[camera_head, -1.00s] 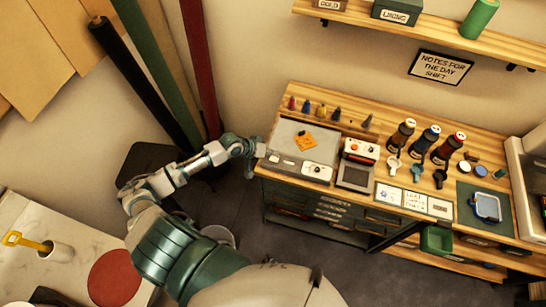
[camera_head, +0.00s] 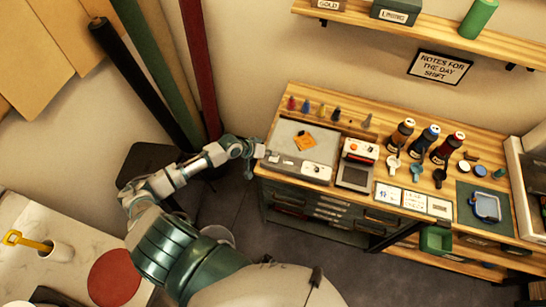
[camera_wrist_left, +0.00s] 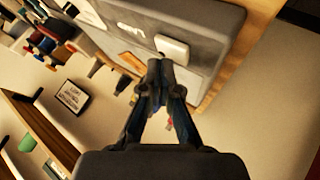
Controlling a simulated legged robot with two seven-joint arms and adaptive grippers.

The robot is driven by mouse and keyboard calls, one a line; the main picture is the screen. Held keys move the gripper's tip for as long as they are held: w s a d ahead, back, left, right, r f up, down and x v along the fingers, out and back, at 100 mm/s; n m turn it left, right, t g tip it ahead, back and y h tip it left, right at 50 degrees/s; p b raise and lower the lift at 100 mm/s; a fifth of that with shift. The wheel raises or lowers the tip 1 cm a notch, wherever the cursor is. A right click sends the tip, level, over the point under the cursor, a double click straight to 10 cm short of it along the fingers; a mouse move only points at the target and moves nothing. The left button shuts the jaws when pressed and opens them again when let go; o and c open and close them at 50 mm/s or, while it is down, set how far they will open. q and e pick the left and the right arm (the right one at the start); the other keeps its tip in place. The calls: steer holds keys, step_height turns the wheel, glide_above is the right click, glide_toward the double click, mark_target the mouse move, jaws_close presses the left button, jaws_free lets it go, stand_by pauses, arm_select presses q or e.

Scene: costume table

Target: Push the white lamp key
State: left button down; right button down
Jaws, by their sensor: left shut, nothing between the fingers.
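The white lamp key (camera_wrist_left: 173,48) is a small rounded white block on the grey light box (camera_wrist_left: 205,22) in the left wrist view. In the head view the grey light box (camera_head: 290,140) sits at the left end of the wooden bench, with an orange piece (camera_head: 305,141) on top. My left gripper (camera_wrist_left: 158,68) is shut and empty, its fingertips just in front of the key; I cannot tell whether they touch it. In the head view my left gripper (camera_head: 259,150) is at the box's left edge. My right gripper is not in view.
A small device with a red button (camera_head: 357,150) stands right of the box. Several coloured cones (camera_head: 322,110) line the bench behind it. Bottles (camera_head: 428,138), scoops and a blue tray (camera_head: 486,206) are farther right. Fabric rolls (camera_head: 150,60) lean behind my left arm.

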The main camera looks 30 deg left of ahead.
mark_target(273, 158)
arm_select(q)
steer(key=shift+f, duration=0.1)
steer(key=shift+f, duration=0.3)
stand_by(0.4)
steer(key=shift+d+r+p, duration=0.25)
steer(key=shift+r+p, duration=0.75)
steer(key=shift+p, duration=0.2)
steer(key=shift+f, duration=0.1)
step_height(273, 158, up, 6)
steer(key=p, duration=0.6)
